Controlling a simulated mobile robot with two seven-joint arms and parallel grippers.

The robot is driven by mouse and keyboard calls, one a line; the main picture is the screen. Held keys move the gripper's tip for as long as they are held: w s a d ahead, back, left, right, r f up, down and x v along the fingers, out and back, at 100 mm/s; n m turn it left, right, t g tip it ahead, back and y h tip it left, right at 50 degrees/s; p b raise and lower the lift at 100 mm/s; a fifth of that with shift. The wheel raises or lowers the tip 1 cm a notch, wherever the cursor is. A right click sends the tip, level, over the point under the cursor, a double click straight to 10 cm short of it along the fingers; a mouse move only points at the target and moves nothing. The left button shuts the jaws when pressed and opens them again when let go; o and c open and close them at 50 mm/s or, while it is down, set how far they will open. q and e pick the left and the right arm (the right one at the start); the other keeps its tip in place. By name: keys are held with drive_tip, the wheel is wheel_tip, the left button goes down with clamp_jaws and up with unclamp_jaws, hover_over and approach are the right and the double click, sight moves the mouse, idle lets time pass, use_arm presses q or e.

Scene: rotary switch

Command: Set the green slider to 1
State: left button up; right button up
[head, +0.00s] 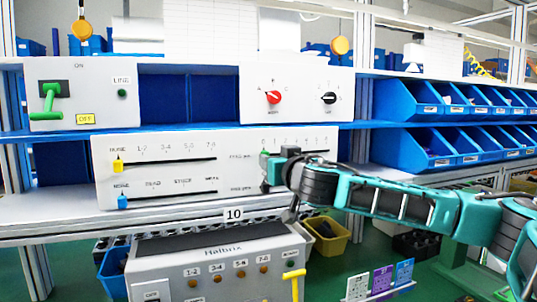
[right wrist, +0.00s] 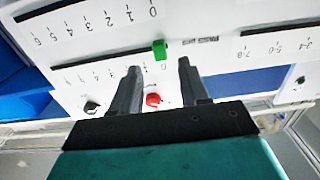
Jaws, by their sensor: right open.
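The green slider (right wrist: 159,49) stands out from the white panel in the right wrist view. It sits at the zero end of its dark slot, with a numbered scale running away to the left in that view. My right gripper (right wrist: 160,75) is open, and its two dark fingers point at the panel on either side of the slider's line, with no visible contact. In the head view my right gripper (head: 277,168) is at the right part of the slider panel (head: 230,150) and hides part of the slots there. My left gripper is not in view.
The same panel carries a yellow slider (head: 118,165) and a blue slider (head: 123,201) at its left. Above are a red knob (head: 273,97), a black knob (head: 329,98) and a green lever (head: 48,101). Blue bins (head: 408,100) line the right shelves.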

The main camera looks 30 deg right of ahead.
drive_tip(key=shift+p+x, duration=0.35)
drive_tip(key=shift+x, duration=2.05)
clamp_jaws()
